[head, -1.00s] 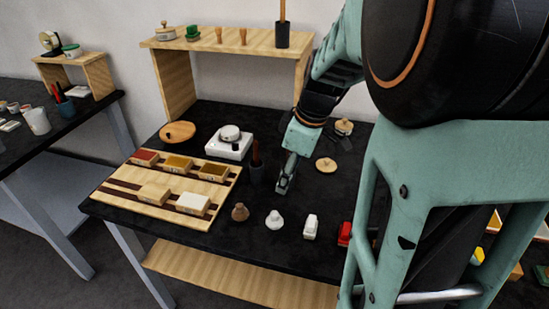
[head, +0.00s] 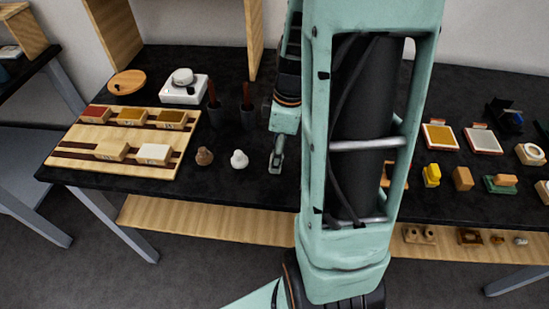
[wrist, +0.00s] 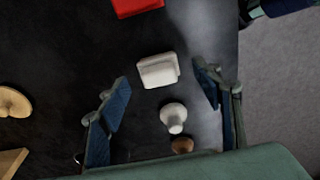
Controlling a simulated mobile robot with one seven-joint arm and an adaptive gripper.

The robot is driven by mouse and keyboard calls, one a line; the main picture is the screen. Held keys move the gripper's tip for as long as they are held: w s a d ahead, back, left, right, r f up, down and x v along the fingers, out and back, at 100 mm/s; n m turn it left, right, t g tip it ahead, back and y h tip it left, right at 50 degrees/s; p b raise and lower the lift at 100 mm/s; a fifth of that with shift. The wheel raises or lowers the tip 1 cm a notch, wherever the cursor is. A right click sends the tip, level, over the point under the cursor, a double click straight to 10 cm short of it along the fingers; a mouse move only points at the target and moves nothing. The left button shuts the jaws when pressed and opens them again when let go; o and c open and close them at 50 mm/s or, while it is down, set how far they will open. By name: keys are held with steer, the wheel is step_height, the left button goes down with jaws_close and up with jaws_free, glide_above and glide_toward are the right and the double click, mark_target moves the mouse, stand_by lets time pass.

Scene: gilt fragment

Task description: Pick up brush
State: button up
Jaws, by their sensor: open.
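Two dark cups stand on the black table in the head view, the left cup (head: 217,115) and the right cup (head: 247,117). Each holds an upright reddish-brown stick (head: 212,93), which looks like a brush handle; bristles are not visible. My gripper (head: 276,166) is right of the cups and nearer the table's front edge. In the wrist view my gripper (wrist: 161,72) is open, its blue-padded fingers apart and empty. A white block (wrist: 158,71) and a white knob (wrist: 173,116) appear between the fingers. No cup or handle shows there.
A brown knob (head: 204,156) and the white knob (head: 239,159) stand near the front edge. A wooden board (head: 75,149) with several blocks lies left. A white device (head: 184,91) sits behind. A red block (wrist: 137,5) shows in the wrist view. My arm hides the table's middle.

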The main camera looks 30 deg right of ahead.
steer(key=shift+w+a+f, duration=0.15)
steer(key=shift+f, duration=1.4)
steer(key=c, duration=1.2)
